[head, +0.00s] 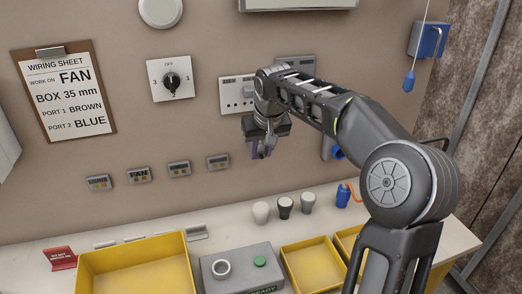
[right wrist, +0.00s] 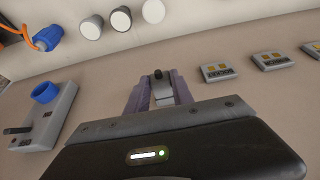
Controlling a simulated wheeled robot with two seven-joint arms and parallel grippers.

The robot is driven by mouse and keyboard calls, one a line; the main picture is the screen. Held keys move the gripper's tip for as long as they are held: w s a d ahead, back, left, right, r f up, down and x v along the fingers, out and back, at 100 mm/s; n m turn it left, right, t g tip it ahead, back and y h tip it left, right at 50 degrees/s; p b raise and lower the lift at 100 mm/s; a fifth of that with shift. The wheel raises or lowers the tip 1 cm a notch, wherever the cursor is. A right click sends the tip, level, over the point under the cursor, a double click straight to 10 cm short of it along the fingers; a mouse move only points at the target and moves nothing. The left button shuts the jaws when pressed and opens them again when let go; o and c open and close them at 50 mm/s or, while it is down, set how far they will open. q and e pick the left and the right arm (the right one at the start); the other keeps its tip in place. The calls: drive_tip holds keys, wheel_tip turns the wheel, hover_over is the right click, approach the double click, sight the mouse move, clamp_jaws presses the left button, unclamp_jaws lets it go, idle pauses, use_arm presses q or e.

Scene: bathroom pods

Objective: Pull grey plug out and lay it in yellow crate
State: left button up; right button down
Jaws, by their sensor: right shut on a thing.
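My right gripper (head: 262,152) hangs in front of the wall, just below the white socket panel (head: 238,94), with its fingers pointing downward. In the right wrist view its two purple-grey fingers (right wrist: 158,92) are shut on a small light grey plug (right wrist: 161,98) with a dark tip. The plug is mostly hidden by the gripper in the head view. No socket touches it in the wrist view. A large yellow crate (head: 186,246) stands on the counter at the lower left, below and left of the gripper. My left gripper is not in view.
Smaller yellow bins (head: 291,268) stand to the right on the counter. Between them and the crate is a grey box (head: 222,288) with a green button. Several small knobs (head: 284,207) and a blue plug (head: 343,196) stand behind. Small labelled plates (head: 139,175) line the wall.

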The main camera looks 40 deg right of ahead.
drive_tip(key=shift+s+a+b, duration=0.25)
drive_tip(key=shift+s+b, duration=0.25)
drive_tip(key=shift+s, duration=0.25)
idle(0.6)
drive_tip(key=shift+s+a+b, duration=0.25)
drive_tip(key=shift+s+b, duration=0.2)
drive_tip(key=shift+s, duration=0.25)
drive_tip(key=shift+s+a+b, duration=0.25)
drive_tip(key=shift+s+b, duration=0.2)
drive_tip(key=shift+s, duration=0.2)
